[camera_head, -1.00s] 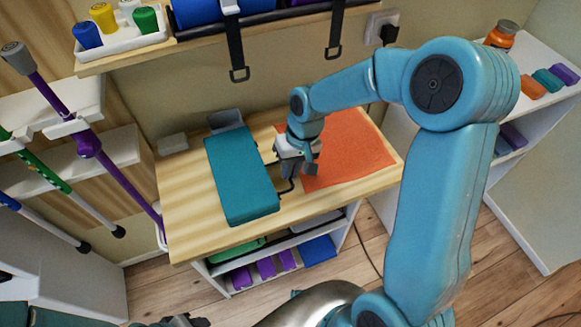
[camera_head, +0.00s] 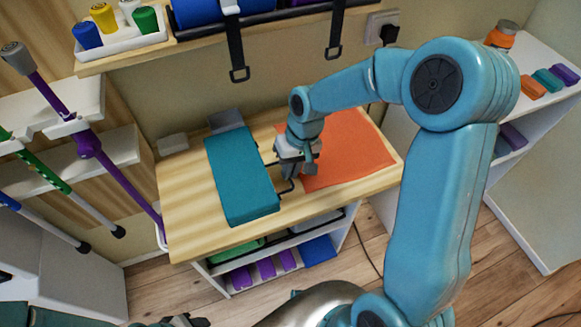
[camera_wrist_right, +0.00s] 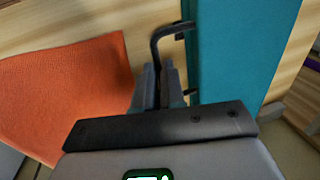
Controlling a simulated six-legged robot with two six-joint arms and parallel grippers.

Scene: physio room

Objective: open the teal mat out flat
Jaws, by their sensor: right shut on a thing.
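The teal mat (camera_head: 240,178) lies folded into a thick long slab on the wooden bench top (camera_head: 185,200). Its long right edge carries a dark bent handle (camera_head: 287,190), which also shows in the right wrist view (camera_wrist_right: 172,30) beside the teal mat (camera_wrist_right: 232,55). My right gripper (camera_head: 290,178) is just right of the mat, low over the bench. In the right wrist view its fingers (camera_wrist_right: 156,88) are shut on the handle; the exact contact is partly hidden.
An orange cloth or mat (camera_head: 350,150) lies flat on the bench right of the folded mat. Bare wood is free on the left. A grey block (camera_head: 226,121) stands behind the mat. Poles (camera_head: 120,185) hang at left; a shelf with straps (camera_head: 236,50) is above.

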